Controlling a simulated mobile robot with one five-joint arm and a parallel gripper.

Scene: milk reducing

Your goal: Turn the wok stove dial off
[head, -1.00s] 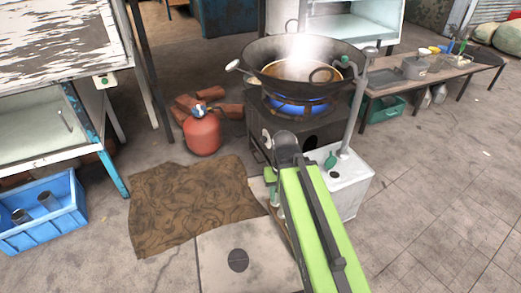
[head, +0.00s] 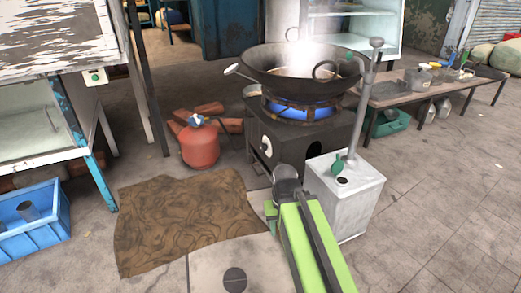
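The wok stove (head: 318,142) is a dark block with a blue flame (head: 300,109) burning under a large wok (head: 258,68). A pale round dial (head: 266,143) with a dark mark shows on the stove's front left face. My green and black arm (head: 308,232) reaches up from the bottom edge and ends in a dark rounded joint below and right of the dial in the picture. My gripper's fingers are hidden or cannot be made out, so I cannot tell their opening. The dial is clear of my arm in this view.
A white metal box (head: 347,197) with a pole stands right of my arm. A red gas cylinder (head: 200,147) stands left of the stove. A brown mat (head: 190,222) lies on the floor. A blue crate (head: 35,220) is at the left.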

